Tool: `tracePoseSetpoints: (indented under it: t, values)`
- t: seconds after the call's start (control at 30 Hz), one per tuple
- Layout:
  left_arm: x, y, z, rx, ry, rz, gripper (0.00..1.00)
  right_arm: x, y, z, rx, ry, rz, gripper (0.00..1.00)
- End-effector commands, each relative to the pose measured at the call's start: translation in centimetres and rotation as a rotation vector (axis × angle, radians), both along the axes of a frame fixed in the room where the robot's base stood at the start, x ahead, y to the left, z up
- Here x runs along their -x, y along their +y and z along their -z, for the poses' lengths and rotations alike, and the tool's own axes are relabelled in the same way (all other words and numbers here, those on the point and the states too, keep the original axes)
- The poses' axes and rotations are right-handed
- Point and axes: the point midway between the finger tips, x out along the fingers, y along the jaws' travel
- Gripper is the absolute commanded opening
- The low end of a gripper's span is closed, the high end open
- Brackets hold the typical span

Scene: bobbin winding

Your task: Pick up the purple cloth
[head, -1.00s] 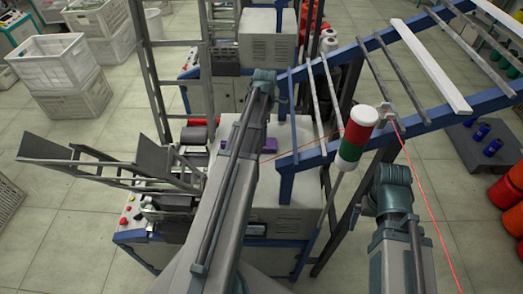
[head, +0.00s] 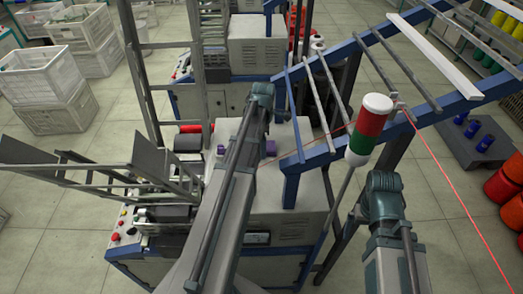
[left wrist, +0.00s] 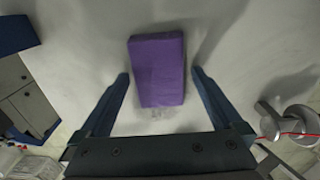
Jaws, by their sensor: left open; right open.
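The purple cloth (left wrist: 157,70) is a folded, flat rectangular block on a pale grey surface in the left wrist view. My left gripper (left wrist: 160,75) is open, with one finger on each side of the cloth's lower part and a gap on both sides. The fingers do not grip it. My left gripper's fingers are hidden there. My right arm shows at the right, but its fingers cannot be seen.
A blue sloping frame (head: 330,147) with rungs crosses above the machine's right side. A red, white and green signal lamp (head: 370,128) stands near my right arm. Metal chutes (head: 85,172) are at the left. White crates (head: 42,82) stand on the floor at the back left.

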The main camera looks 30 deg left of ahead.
Motion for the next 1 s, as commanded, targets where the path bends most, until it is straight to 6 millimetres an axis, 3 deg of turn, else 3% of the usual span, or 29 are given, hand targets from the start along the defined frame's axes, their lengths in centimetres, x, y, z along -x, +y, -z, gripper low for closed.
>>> tracePoseSetpoints:
  t: [0.03, 0.4, 0.43, 0.77, 1.0]
  values:
    - [0.0, 0.0, 0.0, 0.000, 0.000, 0.000, 0.95, 0.0, 0.0, 0.0, 0.000, 0.000, 0.000, 1.00]
    - [0.0, 0.0, 0.0, 0.000, 0.000, 0.000, 0.28, 0.0, 0.0, 0.0, 0.000, 0.000, 0.000, 1.00]
    - [0.0, 0.0, 0.0, 0.000, 0.000, 0.000, 0.25, 0.0, 0.0, 0.0, 0.000, 0.000, 0.000, 1.00]
    - [0.0, 0.1, -0.4, 0.000, 0.000, 0.000, 0.25, 0.0, 0.0, -0.4, 0.000, 0.000, 0.000, 1.00]
    - [0.2, 0.7, -2.7, 0.000, 0.000, 0.002, 0.25, 0.0, 0.0, -2.7, 0.000, 0.000, -0.001, 1.00]
